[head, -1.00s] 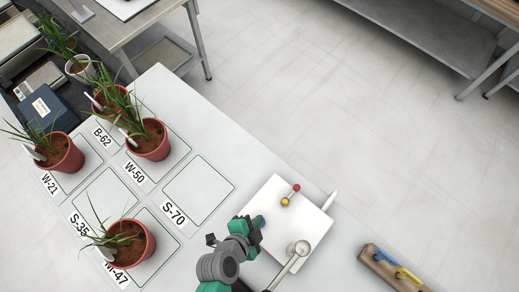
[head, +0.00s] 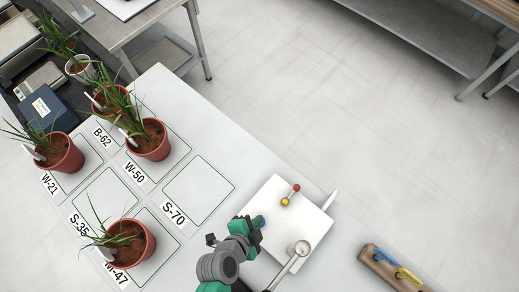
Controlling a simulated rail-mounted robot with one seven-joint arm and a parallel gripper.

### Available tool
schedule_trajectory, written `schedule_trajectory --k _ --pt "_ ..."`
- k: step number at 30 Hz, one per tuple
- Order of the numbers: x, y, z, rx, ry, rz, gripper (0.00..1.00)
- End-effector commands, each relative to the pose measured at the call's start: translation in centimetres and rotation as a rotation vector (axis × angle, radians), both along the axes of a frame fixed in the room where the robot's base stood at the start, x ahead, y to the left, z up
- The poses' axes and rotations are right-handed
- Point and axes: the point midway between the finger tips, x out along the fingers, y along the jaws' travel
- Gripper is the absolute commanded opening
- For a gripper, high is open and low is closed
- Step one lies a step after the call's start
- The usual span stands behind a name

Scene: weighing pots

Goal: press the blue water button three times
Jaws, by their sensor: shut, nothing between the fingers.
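My gripper (head: 258,222) is at the left edge of a white square panel (head: 285,192) on the white table. It points down at the panel. A small patch of the blue button (head: 263,223) shows right beside the fingertips; most of it is hidden by my gripper. I cannot tell whether the fingertips touch or press it. The fingers are shut with nothing visible between them.
Potted plants (head: 148,139) stand on labelled squares to the left. A wooden block with blue and yellow items (head: 391,268) lies at right. Square S-70 (head: 199,191) is empty.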

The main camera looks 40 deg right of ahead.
Motion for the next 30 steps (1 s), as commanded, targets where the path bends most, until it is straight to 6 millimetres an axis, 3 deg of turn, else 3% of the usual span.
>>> schedule_trajectory --k 30 --pt "0.0 0.0 -0.93 0.0 0.0 0.0 0.0"
